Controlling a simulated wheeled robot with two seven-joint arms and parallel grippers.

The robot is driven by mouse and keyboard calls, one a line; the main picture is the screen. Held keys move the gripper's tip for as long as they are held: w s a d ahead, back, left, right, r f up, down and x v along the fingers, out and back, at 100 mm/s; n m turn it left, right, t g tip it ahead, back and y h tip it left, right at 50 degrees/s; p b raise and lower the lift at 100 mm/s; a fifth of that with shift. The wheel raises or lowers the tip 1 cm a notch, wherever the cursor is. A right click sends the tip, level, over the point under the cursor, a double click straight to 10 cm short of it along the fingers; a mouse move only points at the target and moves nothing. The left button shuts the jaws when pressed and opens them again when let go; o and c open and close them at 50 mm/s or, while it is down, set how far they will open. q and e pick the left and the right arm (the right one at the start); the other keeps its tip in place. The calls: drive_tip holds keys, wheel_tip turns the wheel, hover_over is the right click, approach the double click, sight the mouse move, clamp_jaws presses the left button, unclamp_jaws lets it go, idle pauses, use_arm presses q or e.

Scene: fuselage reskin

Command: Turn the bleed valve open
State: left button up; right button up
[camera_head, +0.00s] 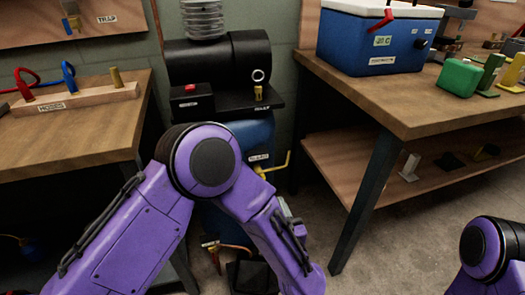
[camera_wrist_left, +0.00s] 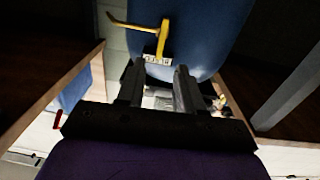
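A blue tank (camera_head: 252,136) stands under the black compressor, partly hidden by my left arm. A yellow bent pipe or lever (camera_head: 277,170) comes out of its right side. In the left wrist view the blue tank (camera_wrist_left: 205,40) fills the top, with a yellow bent handle (camera_wrist_left: 160,38) above a small white label (camera_wrist_left: 157,60). I cannot tell for sure which fitting is the bleed valve. My left gripper (camera_wrist_left: 159,84) is open, its two dark fingers apart just below the label, with no object clearly held. My right gripper is out of view.
A black compressor (camera_head: 218,60) sits above the tank. A wooden bench (camera_head: 70,131) stands at left and a wooden table (camera_head: 420,100) with a blue cooler (camera_head: 372,42) at right. A dark table leg (camera_head: 365,200) bounds the gap. A small label and copper tube (camera_head: 235,247) show low down.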

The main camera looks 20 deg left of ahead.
sight(263, 176)
use_arm(q)
drive_tip(key=shift+y, duration=0.3)
drive_tip(key=x, duration=0.3)
drive_tip(key=b+x, duration=0.1)
drive_tip(key=x, duration=0.3)
drive_tip(key=r+x, duration=0.1)
drive_tip(key=x, duration=0.2)
drive_tip(key=shift+w+r, duration=0.15)
drive_tip(key=shift+w, duration=0.05)
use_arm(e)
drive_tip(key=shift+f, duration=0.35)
use_arm(q)
clamp_jaws()
